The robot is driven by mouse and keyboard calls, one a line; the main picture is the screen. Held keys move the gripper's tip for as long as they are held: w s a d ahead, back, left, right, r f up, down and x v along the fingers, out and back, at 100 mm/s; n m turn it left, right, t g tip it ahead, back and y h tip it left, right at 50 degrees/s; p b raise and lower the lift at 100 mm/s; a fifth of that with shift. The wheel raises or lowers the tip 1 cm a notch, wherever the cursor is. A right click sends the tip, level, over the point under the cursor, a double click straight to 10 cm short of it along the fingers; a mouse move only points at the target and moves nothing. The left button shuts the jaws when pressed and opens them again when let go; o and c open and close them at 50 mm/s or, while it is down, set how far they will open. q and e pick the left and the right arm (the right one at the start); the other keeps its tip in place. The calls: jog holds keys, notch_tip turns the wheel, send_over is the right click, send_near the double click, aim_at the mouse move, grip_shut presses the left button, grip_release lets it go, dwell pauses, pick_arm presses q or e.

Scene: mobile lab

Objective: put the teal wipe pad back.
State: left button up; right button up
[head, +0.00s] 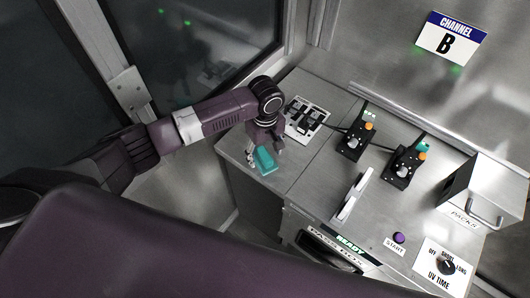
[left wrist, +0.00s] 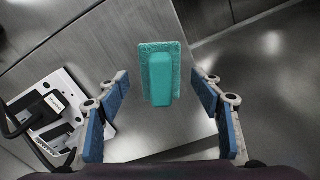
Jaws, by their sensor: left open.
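The teal wipe pad (head: 264,160) is at the left end of the metal counter (head: 312,185), near its edge. In the left wrist view the pad (left wrist: 160,73) shows a wide base with a narrower raised block on top. My left gripper (head: 262,152) is open just over the pad. In the left wrist view its fingers (left wrist: 159,88) stand on either side of the pad, with a gap on both sides. I cannot tell how far the fingertips are above the counter. My right gripper is not in view.
A white plate with black fittings (head: 305,118) lies close beside the left gripper. Two joystick boxes (head: 355,138) (head: 404,165), a white handle (head: 353,196), a purple START button (head: 398,238) and a PACKS box (head: 484,192) are further right. A glazed wall (head: 200,45) stands behind the arm.

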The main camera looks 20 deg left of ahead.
aim_at(265, 155)
pick_arm(q)
notch_tip(265, 155, up, 7)
jog(key=p, duration=0.7)
jog(key=shift+r, duration=1.25)
